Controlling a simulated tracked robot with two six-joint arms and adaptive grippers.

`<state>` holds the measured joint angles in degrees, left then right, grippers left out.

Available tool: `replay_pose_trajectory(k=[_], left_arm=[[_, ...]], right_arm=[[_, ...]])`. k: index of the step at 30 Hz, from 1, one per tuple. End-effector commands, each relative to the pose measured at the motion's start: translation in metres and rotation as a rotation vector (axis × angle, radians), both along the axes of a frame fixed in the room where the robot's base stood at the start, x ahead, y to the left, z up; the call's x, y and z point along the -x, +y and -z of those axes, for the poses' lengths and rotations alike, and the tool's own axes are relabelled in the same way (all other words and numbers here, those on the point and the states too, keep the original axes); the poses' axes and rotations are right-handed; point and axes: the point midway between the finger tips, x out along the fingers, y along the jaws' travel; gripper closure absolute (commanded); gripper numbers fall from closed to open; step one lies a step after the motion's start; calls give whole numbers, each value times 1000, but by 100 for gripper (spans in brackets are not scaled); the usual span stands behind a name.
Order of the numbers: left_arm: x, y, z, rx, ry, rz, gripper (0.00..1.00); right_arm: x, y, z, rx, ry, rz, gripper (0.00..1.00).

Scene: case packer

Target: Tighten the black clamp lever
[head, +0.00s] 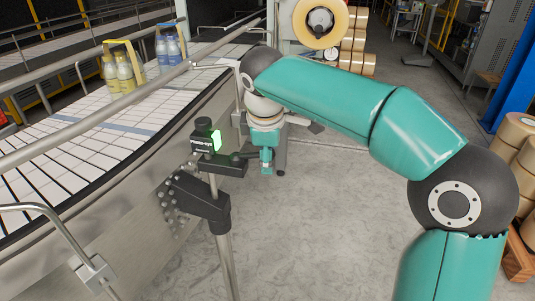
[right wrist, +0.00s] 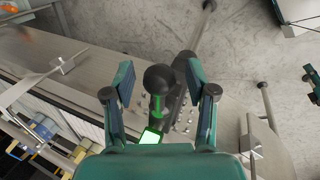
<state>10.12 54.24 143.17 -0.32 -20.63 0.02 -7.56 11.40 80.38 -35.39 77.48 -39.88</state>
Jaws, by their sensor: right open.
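The black clamp lever (head: 244,156) sticks out to the right from the clamp just under the photo-eye sensor (head: 207,140) in the head view. In the right wrist view its round black knob (right wrist: 159,78) lies between the two fingers of my right gripper (right wrist: 160,95), with a gap on each side. A green glow shows on the stem below the knob. The sensor's lit green face (right wrist: 150,137) is just below that. In the head view my right gripper (head: 266,160) is at the lever's outer end, open. My left gripper is not in view.
The sensor sits on a metal post with a black bracket (head: 202,200) beside the conveyor (head: 120,120). Guide rails run along the conveyor, and bottle packs (head: 120,72) stand on it. The grey floor (head: 310,220) right of the post is clear.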

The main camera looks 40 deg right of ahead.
Motion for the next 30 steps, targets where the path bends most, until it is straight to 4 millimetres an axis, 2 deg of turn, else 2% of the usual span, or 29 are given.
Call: replay_pose_trajectory(k=[6,16,23,30], left_arm=[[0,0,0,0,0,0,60],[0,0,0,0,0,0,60],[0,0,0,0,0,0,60],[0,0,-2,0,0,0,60]], right_arm=[[0,0,0,0,0,0,45],[0,0,0,1,1,0,100],[1,2,0,0,0,1,100],[1,-5,0,0,2,30,100]])
